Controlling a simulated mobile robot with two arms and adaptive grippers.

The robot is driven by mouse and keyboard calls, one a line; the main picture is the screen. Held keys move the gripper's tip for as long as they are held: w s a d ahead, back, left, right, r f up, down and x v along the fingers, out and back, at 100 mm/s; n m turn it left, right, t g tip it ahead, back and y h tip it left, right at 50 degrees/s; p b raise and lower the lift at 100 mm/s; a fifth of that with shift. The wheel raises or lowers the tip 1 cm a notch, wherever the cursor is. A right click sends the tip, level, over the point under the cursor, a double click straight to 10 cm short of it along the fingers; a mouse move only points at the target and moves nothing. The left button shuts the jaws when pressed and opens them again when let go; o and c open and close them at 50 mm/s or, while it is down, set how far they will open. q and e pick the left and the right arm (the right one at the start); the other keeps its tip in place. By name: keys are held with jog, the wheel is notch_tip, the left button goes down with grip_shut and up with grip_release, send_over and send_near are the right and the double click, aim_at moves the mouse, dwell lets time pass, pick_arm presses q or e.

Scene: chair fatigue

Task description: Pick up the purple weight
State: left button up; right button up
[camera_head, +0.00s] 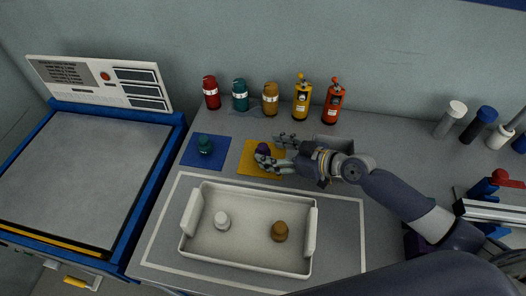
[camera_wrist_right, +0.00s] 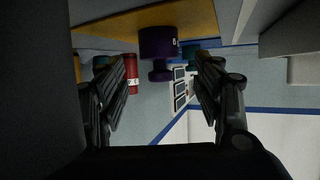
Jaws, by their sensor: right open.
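The purple weight (camera_head: 263,148) stands on the yellow mat (camera_head: 248,166), partly covered by my right gripper in the head view. My right gripper (camera_head: 272,149) comes in from the right, open, with its fingers spread beside the weight. In the right wrist view, which looks upside down, the purple weight (camera_wrist_right: 158,44) is ahead, between the lines of the two open fingers (camera_wrist_right: 162,75). The gripper holds nothing. I cannot tell whether a finger touches the weight. My left gripper is not in view.
A teal weight (camera_head: 205,145) stands on the blue mat (camera_head: 190,158) to the left. A pale tray (camera_head: 252,262) in front holds a white weight (camera_head: 222,220) and a brown weight (camera_head: 279,231). Several coloured bottles line the back. A grey box (camera_head: 343,145) stands close behind my gripper.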

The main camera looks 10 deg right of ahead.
aim_at(267, 149)
jog(key=x, duration=0.4)
jog(key=shift+p, duration=0.4)
jog(key=shift+c, duration=0.2)
jog(key=c, duration=1.4)
jog(key=shift+r, duration=0.15)
grip_shut()
